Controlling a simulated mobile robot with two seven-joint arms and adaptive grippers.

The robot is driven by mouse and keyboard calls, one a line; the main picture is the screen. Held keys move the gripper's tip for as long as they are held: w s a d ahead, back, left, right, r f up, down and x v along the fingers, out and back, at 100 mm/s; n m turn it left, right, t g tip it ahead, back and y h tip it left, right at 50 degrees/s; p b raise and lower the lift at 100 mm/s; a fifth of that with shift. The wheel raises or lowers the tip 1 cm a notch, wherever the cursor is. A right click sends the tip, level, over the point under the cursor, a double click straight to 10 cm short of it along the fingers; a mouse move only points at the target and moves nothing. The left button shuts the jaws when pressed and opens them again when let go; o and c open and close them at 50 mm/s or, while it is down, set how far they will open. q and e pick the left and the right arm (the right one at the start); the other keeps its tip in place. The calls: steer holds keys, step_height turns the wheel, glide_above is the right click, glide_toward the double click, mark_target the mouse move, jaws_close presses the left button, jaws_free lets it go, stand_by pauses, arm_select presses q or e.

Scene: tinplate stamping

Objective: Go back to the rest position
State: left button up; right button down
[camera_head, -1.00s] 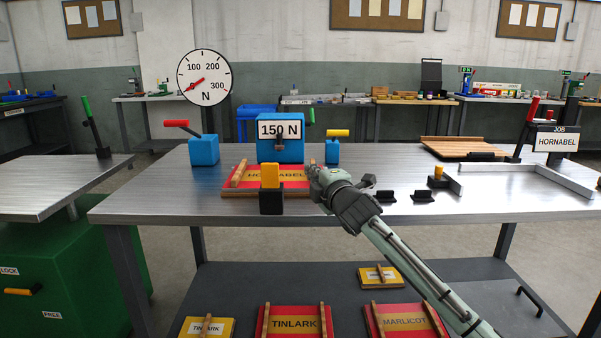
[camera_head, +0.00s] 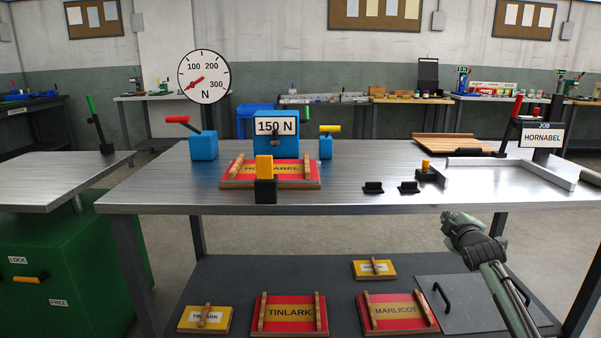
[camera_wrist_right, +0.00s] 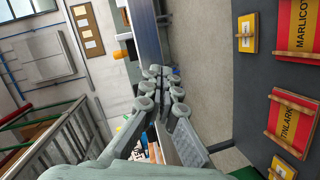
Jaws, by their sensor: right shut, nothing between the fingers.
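My right gripper (camera_head: 455,219) is in the head view at the lower right, in front of the table's front edge and clear of it. It is shut and empty. It also shows in the right wrist view (camera_wrist_right: 166,72), with its fingers together. My left gripper is not in view. The red HORNABEL plate (camera_head: 243,182) with wooden bars lies on the metal table (camera_head: 330,203), behind a black block with a yellow top (camera_head: 265,168). No gripper touches them.
On the lower shelf (camera_head: 350,285) lie red TINLARK (camera_head: 290,313) and MARLICOT (camera_head: 398,311) plates and two small yellow plates. A blue box marked 150 N (camera_head: 276,146), a dial (camera_head: 204,76) and a metal corner fence (camera_head: 525,164) stand on or above the table. Floor shows beyond the shelf.

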steer(key=s+a+f+m+g, duration=0.2)
steer(key=s+f+m+g, duration=0.25)
steer(key=s+f, duration=0.55)
steer(key=s+a+f+m+g, duration=0.1)
steer(key=s+f+m+g, duration=0.4)
steer(key=f, duration=1)
steer(key=s+a+f+g, duration=0.1)
steer(key=s+a+f, duration=0.2)
steer(key=s+f, duration=0.3)
steer(key=s+a+f+g+y, duration=0.1)
steer(key=s+a+f, duration=0.2)
steer(key=s, duration=1.4)
steer(key=s+a+f+g, duration=0.1)
steer(key=s+a+f, duration=0.1)
steer(key=s+f, duration=0.7)
steer(key=s, duration=0.3)
steer(key=shift+s+a+y, duration=0.25)
steer(key=shift+a+y, duration=0.15)
